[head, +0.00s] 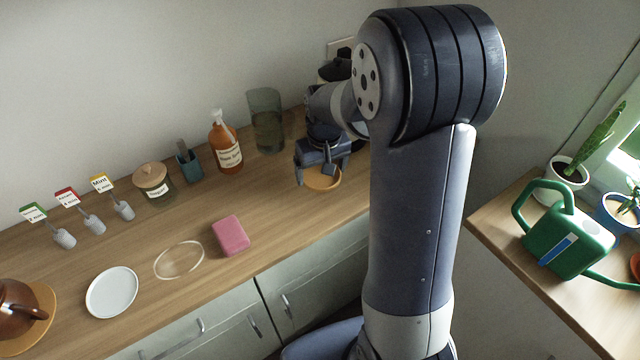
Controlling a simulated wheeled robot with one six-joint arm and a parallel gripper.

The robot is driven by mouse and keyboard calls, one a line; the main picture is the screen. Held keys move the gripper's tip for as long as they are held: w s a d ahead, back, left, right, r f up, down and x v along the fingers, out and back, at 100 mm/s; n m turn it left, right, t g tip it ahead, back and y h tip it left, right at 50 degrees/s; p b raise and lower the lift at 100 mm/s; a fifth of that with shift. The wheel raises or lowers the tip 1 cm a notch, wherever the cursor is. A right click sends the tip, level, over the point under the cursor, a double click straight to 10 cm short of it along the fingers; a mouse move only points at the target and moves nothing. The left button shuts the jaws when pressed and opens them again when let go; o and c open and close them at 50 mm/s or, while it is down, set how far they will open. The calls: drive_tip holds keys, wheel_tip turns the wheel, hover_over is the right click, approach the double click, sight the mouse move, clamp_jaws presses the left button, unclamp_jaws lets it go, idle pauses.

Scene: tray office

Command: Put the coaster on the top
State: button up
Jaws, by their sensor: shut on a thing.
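A round tan disc with a raised-looking rim, which looks like the coaster (323,180), is at the back right of the wooden counter. My gripper (314,170) is over it, pointing down, with its fingers shut on it. My wrist hides the disc's far side. I cannot tell whether the disc touches the counter or is held just above it.
The counter (285,205) is clear in front of my gripper. Behind stand a tall dark glass vase (266,122) and an amber soap bottle (226,150). A pink sponge (230,236), clear ring (179,260) and white plate (112,292) lie left.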

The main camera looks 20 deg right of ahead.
sight(322, 178)
drive_tip(key=shift+f, duration=2.75)
drive_tip(key=shift+f, duration=0.2)
drive_tip(key=o, duration=0.8)
drive_tip(key=shift+r, duration=0.1)
drive_tip(key=shift+c, duration=0.2)
drive_tip(key=r, duration=0.4)
drive_tip(key=s+r, duration=0.1)
drive_tip(key=r, duration=0.7)
drive_tip(key=shift+s+d+r, duration=0.1)
drive_tip(key=shift+s, duration=0.15)
